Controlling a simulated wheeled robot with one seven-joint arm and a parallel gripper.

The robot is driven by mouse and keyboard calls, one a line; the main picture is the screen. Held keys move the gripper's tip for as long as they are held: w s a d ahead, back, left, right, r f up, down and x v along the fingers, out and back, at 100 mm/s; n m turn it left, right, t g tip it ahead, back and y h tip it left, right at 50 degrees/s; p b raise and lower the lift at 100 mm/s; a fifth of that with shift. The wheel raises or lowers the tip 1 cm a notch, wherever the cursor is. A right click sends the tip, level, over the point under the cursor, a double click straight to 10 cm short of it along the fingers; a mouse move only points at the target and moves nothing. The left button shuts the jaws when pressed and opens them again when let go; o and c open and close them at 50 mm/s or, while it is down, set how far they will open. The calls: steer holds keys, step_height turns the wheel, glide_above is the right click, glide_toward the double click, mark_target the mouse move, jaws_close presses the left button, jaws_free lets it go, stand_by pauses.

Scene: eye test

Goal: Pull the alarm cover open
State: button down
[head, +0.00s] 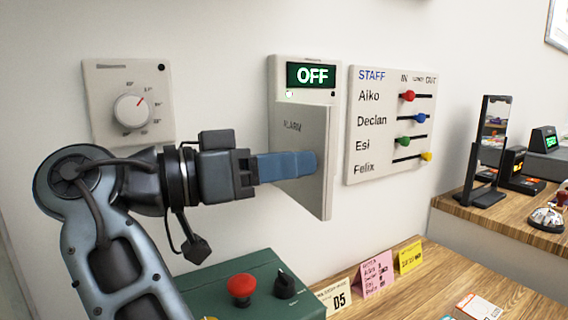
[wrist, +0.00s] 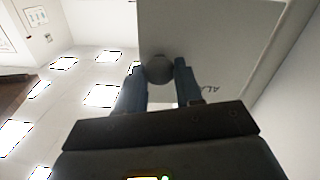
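The alarm cover (head: 315,190) is a pale panel marked "ALARM" on the wall box under a green "OFF" display (head: 311,75). It stands partly swung out from the wall, its right edge toward me. What is behind it is hidden. In the wrist view the cover (wrist: 225,35) fills the upper right, with a round grey knob (wrist: 157,68) on its face. My gripper (head: 312,162) reaches the cover from the left.
A dial panel (head: 104,82) is on the wall at left, and a staff board (head: 391,150) with coloured sliders is close at right. Below are a green box (head: 235,270) with a red button (head: 241,287) and a wooden desk (head: 415,296) with small cards.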

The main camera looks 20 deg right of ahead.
steer(key=c, duration=0.7)
jaws_free()
steer(key=shift+c, duration=0.2)
steer(key=s+a, duration=0.1)
steer(key=a, duration=0.6)
steer(key=shift+s+a+b, duration=0.2)
steer(key=shift+a+b, duration=0.1)
steer(key=shift+b, duration=0.05)
steer(key=shift+f, duration=0.1)
